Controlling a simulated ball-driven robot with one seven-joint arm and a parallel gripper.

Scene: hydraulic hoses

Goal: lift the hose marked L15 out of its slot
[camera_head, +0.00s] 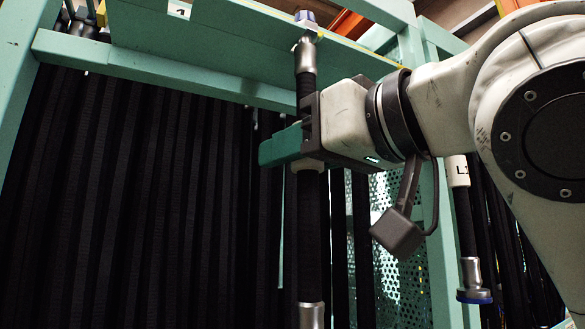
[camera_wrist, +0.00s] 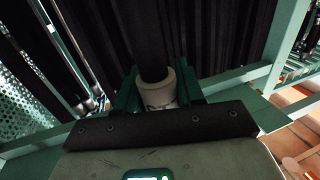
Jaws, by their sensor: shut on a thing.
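My gripper (camera_head: 287,146) has its green fingers closed around a black hose (camera_head: 311,225). The hose hangs upright and has a metal end fitting (camera_head: 305,55) with a blue cap above my gripper. In the wrist view the hose (camera_wrist: 150,45) runs between the fingers (camera_wrist: 157,90), with a pale label sleeve (camera_wrist: 158,95) on it; its writing is not readable.
A green rack beam (camera_head: 240,30) with a small number plate runs behind the hose top. Many black hoses (camera_head: 120,190) hang close together at left. A perforated green panel (camera_head: 395,270) and a post (camera_head: 440,250) stand right of the held hose.

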